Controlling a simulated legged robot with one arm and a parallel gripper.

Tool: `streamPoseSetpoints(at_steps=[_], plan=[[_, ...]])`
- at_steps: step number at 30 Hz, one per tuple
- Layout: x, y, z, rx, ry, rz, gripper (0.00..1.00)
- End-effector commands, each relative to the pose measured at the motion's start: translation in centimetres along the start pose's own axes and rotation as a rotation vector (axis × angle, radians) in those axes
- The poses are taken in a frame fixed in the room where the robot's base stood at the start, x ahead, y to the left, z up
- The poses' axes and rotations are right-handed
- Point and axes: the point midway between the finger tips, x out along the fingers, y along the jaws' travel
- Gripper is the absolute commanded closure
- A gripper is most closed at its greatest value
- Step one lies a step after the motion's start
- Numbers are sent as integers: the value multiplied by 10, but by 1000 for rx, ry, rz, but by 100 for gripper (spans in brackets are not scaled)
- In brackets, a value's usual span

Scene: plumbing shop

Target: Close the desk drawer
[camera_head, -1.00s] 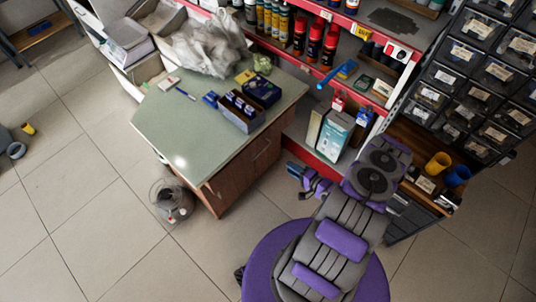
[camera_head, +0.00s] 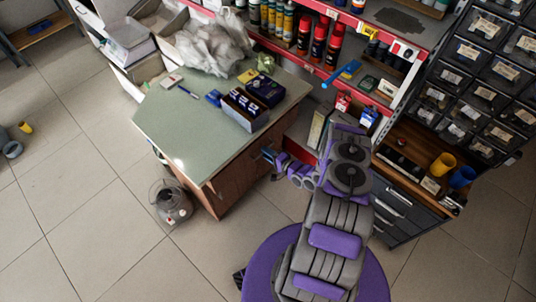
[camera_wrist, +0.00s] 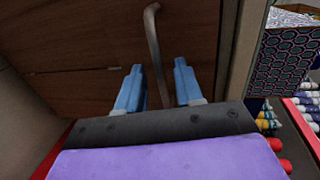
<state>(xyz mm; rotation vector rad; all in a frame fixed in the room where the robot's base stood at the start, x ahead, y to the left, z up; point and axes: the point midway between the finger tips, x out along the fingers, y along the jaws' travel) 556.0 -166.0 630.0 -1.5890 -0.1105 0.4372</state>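The desk (camera_head: 205,125) has a green top and a brown wooden front. In the wrist view the brown drawer front (camera_wrist: 80,40) fills the upper left, with a bent metal handle (camera_wrist: 154,45) on it. My gripper (camera_wrist: 159,66) faces this front with its two blue fingers apart, one on each side of the handle. I cannot tell whether either finger touches the handle. In the head view my gripper (camera_head: 268,155) is at the right part of the desk front and hides the handle. How far the drawer stands out is hard to tell.
A red-edged shelf with spray cans (camera_head: 318,40) stands behind the desk. Boxes (camera_head: 245,108) lie on the desk top. A dark drawer cabinet (camera_head: 400,205) is right of my arm. A round wire-caged thing (camera_head: 171,203) is on the floor by the desk. The tiled floor in front is open.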

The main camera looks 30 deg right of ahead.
Motion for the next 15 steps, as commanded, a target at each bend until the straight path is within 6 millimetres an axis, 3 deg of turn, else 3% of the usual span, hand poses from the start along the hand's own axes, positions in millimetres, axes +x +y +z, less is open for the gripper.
streamPoseSetpoints(at_steps=[6, 15], plan=[[0, 1, -3, 2, 1, -1, 64], [0, 0, 0, -1, 1, 0, 92]])
